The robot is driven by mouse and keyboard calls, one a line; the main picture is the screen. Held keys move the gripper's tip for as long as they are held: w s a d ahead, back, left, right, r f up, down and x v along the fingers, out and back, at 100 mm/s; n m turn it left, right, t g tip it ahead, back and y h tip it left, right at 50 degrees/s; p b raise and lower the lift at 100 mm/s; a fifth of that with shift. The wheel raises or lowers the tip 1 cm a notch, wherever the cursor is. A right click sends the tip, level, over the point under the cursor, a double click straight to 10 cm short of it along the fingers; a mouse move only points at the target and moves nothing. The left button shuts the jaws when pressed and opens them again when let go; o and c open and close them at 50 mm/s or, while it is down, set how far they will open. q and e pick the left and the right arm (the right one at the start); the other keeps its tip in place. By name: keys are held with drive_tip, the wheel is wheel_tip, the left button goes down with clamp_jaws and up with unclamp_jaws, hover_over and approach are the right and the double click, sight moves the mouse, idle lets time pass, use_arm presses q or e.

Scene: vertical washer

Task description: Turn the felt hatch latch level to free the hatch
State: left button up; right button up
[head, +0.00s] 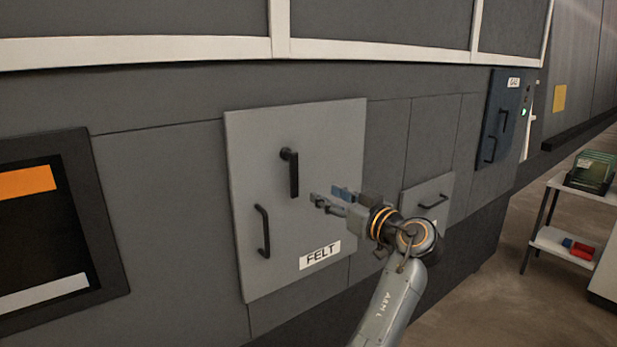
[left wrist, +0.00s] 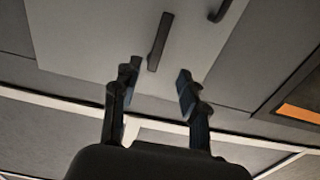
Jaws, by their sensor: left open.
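The felt hatch (head: 330,125) is a light grey panel on the dark machine front, marked by a FELT label (head: 320,254). Its black latch (head: 293,174) hangs straight down from a pivot at its top end. A black fixed handle (head: 262,231) is at the hatch's lower left. My left gripper (head: 328,198) is open and empty, in front of the hatch, just right of the latch's lower end. In the left wrist view the latch (left wrist: 159,42) shows beyond and between the open fingers (left wrist: 157,80), apart from them. My right gripper is not in view.
A dark screen (head: 50,235) is at the left. A smaller grey panel with a handle (head: 433,201) is behind my left wrist. A dark blue GAS hatch (head: 503,120) is farther right. A shelf with crates (head: 592,172) stands at the right edge, beside open floor.

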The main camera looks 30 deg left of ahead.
sight(295, 179)
use_arm(q)
drive_tip(key=p+x, duration=0.4)
drive_tip(key=x, duration=0.7)
drive_tip(key=shift+a, duration=0.15)
drive_tip(key=shift+w+a, duration=0.3)
drive_tip(key=shift+a, duration=0.15)
clamp_jaws()
